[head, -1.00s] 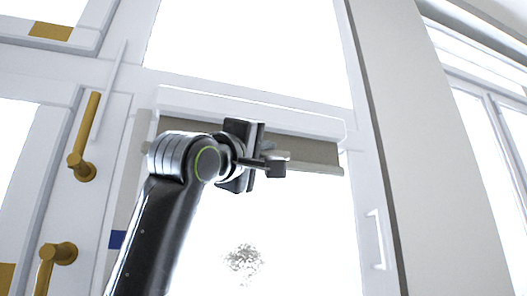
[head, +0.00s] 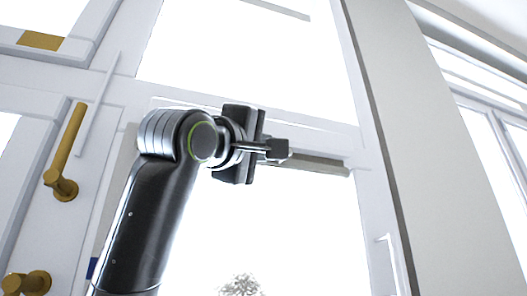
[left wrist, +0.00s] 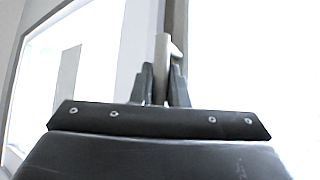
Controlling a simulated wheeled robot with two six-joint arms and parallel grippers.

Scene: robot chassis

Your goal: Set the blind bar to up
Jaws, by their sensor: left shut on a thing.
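The blind bar (head: 318,165) is a thin beige-grey strip running across the top of the window pane, close under the white blind housing. My left gripper (head: 277,150) is at the bar, with its arm rising from the lower left and hiding the bar's left part. In the left wrist view, the fingers (left wrist: 160,85) are closed on a beige piece of the bar (left wrist: 162,52) standing between them. Almost no blind cloth shows above the bar. My right gripper is in neither view.
White window frames surround the bright panes. Brass handles (head: 68,150) are on the frame at the left, beside my arm. A white handle (head: 390,262) is on the frame at the lower right. A grey wall strip (head: 395,130) stands right of the window.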

